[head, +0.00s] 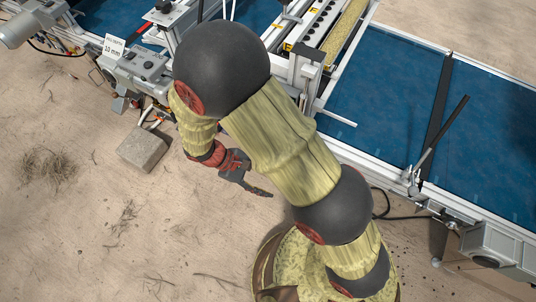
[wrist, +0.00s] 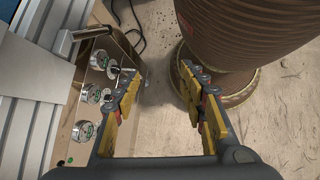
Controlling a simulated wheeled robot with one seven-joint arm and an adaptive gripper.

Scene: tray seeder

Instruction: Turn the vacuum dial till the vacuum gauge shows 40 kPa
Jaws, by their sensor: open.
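My gripper (wrist: 158,73) is open and empty in the wrist view, with its two yellow-padded fingers apart over bare ground. In the head view my gripper (head: 258,188) hangs below my arm, in front of the machine. I cannot tell which is the vacuum dial or gauge; no reading is legible.
The tray seeder's blue belt (head: 370,100) and its metal side frame cross the head view. A white sign (head: 114,47) reads 10 mm. A grey block (head: 143,149) lies on the sand. A lever (head: 440,140) sticks up at the right. Open sand lies at lower left.

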